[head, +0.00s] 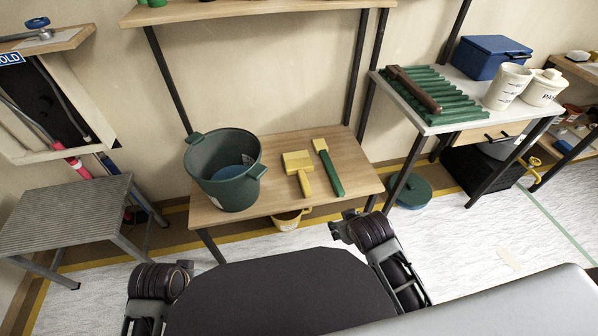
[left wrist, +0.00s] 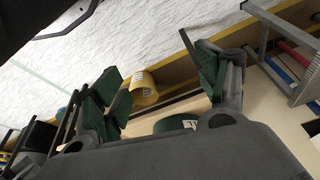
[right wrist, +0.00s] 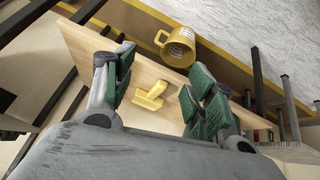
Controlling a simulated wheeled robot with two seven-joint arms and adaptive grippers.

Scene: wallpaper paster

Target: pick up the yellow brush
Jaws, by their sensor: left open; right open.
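The yellow brush (head: 299,172) lies on a low wooden table (head: 340,149), its wide head toward the wall and its handle toward me. It also shows in the right wrist view (right wrist: 152,96), between the fingers but farther off, with nothing touching it. My right gripper (head: 343,229) is open and empty, in front of the table and to the right of the brush. Its spread fingers show in the right wrist view (right wrist: 163,68). My left gripper (left wrist: 166,82) is open and empty in the left wrist view. In the head view, its arm is at the lower left.
A green-handled brush (head: 329,168) lies just right of the yellow brush. A green bucket (head: 230,190) stands to its left. A yellow mug (head: 287,220) is below the table's front edge. Table posts (head: 356,65) rise behind. A grey step stool (head: 68,213) stands left.

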